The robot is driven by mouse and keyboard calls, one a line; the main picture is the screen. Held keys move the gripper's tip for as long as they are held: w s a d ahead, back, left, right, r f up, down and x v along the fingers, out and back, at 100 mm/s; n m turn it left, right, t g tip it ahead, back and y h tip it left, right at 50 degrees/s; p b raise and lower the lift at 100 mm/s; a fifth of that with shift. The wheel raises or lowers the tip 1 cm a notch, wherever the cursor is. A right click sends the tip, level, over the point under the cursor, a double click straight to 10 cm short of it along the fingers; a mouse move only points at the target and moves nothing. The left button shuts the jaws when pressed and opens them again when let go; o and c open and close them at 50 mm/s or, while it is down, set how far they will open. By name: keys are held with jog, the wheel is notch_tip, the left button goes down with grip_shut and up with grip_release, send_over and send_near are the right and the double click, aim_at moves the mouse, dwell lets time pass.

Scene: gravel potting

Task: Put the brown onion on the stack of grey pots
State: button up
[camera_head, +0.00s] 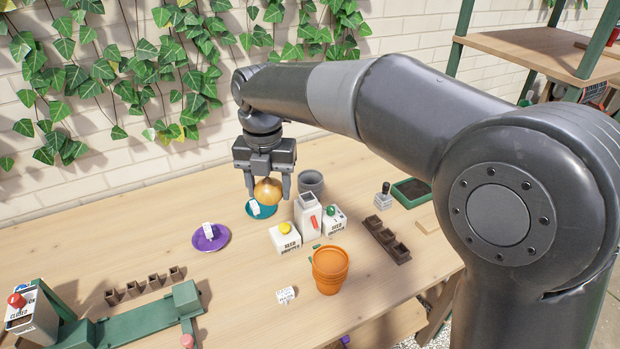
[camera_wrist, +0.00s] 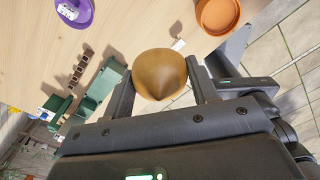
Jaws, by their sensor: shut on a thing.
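The brown onion (camera_head: 267,191) is held between the two fingers of my gripper (camera_head: 266,188), raised above the table. It also shows in the wrist view (camera_wrist: 160,74), with a finger of my gripper (camera_wrist: 158,88) on each side. In the head view it appears over the teal saucer (camera_head: 261,209), which has a white tag on it. The stack of grey pots (camera_head: 311,183) stands upright on the table, just right of the onion and apart from it.
White dispenser boxes (camera_head: 308,216) stand close in front of the grey pots. An orange pot stack (camera_head: 330,268) stands nearer, and a purple saucer (camera_head: 210,238) lies to the left. A brown seed-cell strip (camera_head: 387,240) lies right. The left back of the table is clear.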

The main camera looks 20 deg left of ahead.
jog(key=w+d+m, duration=0.1)
jog(key=w+d, duration=0.3)
jog(key=w, duration=0.5)
jog(key=w+d, duration=0.5)
jog(key=w, duration=0.4)
jog(key=w+d+m, duration=0.1)
jog(key=w+d, duration=0.3)
jog(key=w, duration=0.6)
send_over(315, 182)
jog(key=f, duration=1.2)
jog(key=shift+s+d+f, duration=0.1)
jog(key=shift+d, duration=0.1)
jog(key=shift+a+f, duration=0.15)
jog(key=shift+a, duration=0.05)
jog(key=shift+f, duration=1.95)
jog(key=shift+f, duration=0.1)
jog(key=o, duration=1)
